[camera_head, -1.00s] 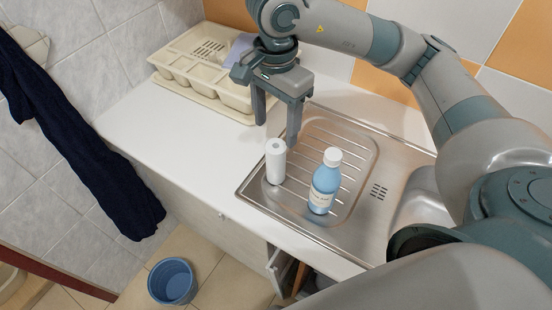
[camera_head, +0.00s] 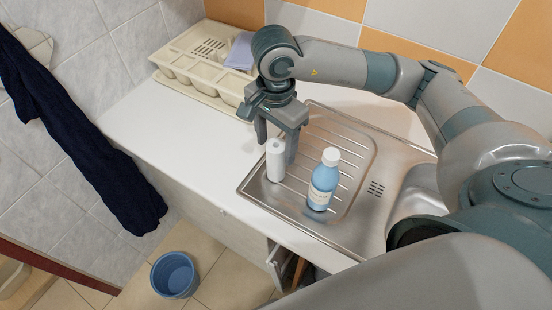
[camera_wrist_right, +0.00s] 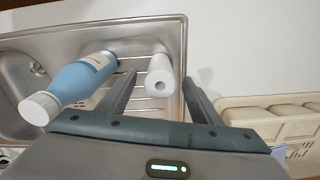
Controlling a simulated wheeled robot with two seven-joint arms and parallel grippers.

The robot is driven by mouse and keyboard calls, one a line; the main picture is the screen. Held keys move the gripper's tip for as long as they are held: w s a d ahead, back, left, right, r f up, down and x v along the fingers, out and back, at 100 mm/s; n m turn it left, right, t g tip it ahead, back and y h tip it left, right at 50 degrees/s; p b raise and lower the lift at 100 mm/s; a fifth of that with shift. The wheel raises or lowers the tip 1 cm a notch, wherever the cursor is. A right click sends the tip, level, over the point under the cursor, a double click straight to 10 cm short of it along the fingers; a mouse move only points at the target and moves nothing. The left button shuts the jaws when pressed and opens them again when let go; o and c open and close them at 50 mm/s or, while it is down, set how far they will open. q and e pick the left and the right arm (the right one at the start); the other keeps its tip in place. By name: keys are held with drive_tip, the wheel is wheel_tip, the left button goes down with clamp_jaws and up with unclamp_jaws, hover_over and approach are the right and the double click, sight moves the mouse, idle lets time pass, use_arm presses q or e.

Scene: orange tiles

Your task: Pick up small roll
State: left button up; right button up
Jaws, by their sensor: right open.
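The small white roll (camera_head: 275,162) stands upright on the ribbed drainboard of the metal sink, near its left edge. My right gripper (camera_head: 277,153) is open, its fingers pointing down on either side of the roll's upper part or just behind it. In the right wrist view the roll (camera_wrist_right: 160,76) appears beyond and between the two open fingers (camera_wrist_right: 165,95), with its round end hole facing the camera. I cannot tell whether a finger touches it. My left gripper is not in view.
A blue bottle with a white cap (camera_head: 323,182) stands right of the roll on the drainboard (camera_head: 345,150). A cream tray (camera_head: 195,75) sits on the white counter (camera_head: 150,120) behind. A blue bucket (camera_head: 174,275) is on the floor.

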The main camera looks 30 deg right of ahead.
drive_tip(key=shift+f+p, duration=0.45)
drive_tip(key=shift+p, duration=0.05)
wheel_tip(320, 180, down, 4)
drive_tip(key=shift+d+r+p, duration=0.1)
drive_tip(key=shift+r+p, duration=0.1)
drive_tip(key=shift+p, duration=0.85)
drive_tip(key=shift+f, duration=0.3)
drive_tip(key=shift+c, duration=0.7)
drive_tip(key=c, duration=1.1)
